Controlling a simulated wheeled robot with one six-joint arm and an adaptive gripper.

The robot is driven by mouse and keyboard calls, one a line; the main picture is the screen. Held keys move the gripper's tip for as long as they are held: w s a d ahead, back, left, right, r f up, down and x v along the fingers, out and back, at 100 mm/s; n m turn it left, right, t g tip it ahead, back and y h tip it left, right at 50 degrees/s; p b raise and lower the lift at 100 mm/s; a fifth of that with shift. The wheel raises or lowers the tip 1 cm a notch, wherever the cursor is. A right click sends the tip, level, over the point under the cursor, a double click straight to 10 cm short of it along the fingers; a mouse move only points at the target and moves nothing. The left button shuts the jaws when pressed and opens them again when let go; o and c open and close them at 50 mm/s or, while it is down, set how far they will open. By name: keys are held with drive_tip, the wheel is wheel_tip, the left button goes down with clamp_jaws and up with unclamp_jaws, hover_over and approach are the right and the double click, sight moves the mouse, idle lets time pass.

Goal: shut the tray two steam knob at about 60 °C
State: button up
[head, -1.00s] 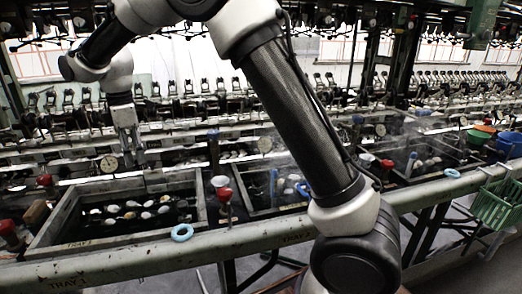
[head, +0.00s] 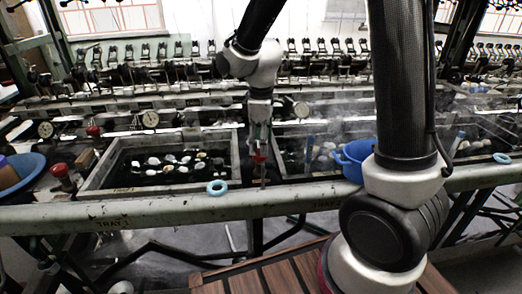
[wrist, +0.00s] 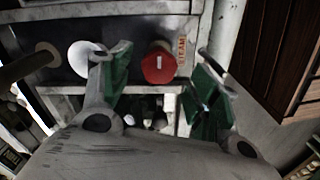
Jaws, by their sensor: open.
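A red steam knob (head: 258,157) stands on a post beside the right wall of the left basin (head: 236,165). In the wrist view the red knob (wrist: 158,66) has a white mark on top, beside a STEAM label. My gripper (head: 259,142) points down just above it. In the wrist view my gripper (wrist: 160,80) is open, its green-padded fingers on either side of the knob, with gaps showing. I cannot tell contact. Round dials (head: 150,119) and (head: 300,109) stand behind the basins; their readings are too small to tell. The lettering by this knob is unclear in the head view.
A rail (head: 160,211) runs along the front, with a blue ring (head: 217,187) on it. A blue tub (head: 355,158) stands to the right of my gripper. Another red knob (head: 60,171) is at the left. Steam drifts at the right.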

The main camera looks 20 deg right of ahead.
drive_tip(key=shift+f, duration=1.7)
drive_tip(key=c, duration=1)
drive_tip(key=shift+m, duration=0.3)
drive_tip(key=m, duration=0.4)
drive_tip(key=shift+a, duration=0.1)
drive_tip(key=m, duration=0.4)
drive_tip(key=shift+m, duration=0.3)
